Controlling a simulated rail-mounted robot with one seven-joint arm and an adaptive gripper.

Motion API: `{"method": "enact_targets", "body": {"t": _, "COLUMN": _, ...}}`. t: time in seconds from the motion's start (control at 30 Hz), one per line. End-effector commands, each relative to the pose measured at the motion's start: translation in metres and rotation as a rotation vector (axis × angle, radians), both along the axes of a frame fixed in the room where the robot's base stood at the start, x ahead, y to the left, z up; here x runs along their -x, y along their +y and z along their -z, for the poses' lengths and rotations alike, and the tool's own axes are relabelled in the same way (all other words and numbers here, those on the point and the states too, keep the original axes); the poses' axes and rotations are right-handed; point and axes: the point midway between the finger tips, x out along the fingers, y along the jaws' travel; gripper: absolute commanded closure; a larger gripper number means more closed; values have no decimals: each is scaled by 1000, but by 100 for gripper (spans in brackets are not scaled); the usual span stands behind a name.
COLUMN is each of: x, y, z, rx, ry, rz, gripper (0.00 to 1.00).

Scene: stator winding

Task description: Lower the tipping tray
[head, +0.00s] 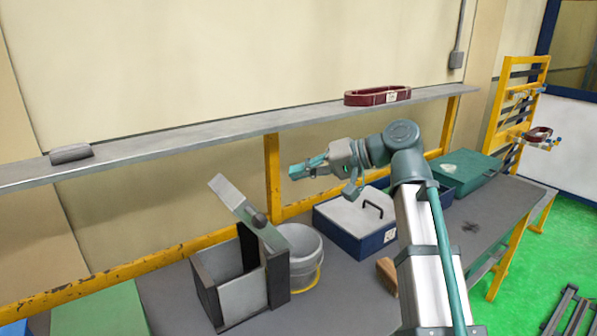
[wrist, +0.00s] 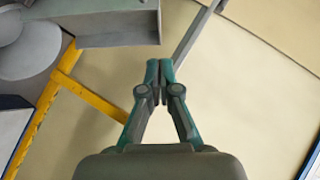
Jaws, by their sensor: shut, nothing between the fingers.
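The tipping tray (head: 234,200) is a narrow grey plate that stands raised and tilted over an open dark box (head: 277,277) on the bench, its upper end to the left. A dark round knob (head: 259,220) sits on its side. My gripper (head: 294,172) is to the right of the tray's upper end, apart from it and pointing left. In the wrist view my gripper (wrist: 160,62) has its fingertips together with nothing between them. A grey box-like part (wrist: 105,28) shows at the upper left there; I cannot tell whether it is the tray.
A grey bucket (head: 304,262) stands right behind the box. A blue case (head: 341,222) and a green case (head: 470,170) lie farther right. A long shelf (head: 220,139) runs behind, carrying a red coil form (head: 377,96). A brown block (head: 386,272) lies near my arm.

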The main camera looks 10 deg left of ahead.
Motion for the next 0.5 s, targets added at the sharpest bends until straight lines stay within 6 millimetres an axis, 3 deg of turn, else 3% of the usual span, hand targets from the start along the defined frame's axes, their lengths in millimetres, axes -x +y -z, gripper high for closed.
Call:
{"method": "enact_targets", "body": {"t": 0.4, "x": -8, "y": 73, "z": 29, "rx": 0, "ry": 2, "rz": -3, "gripper": 100}}
{"method": "enact_targets", "body": {"t": 0.5, "x": 5, "y": 80, "z": 37, "rx": 0, "ry": 1, "rz": -2, "gripper": 100}}
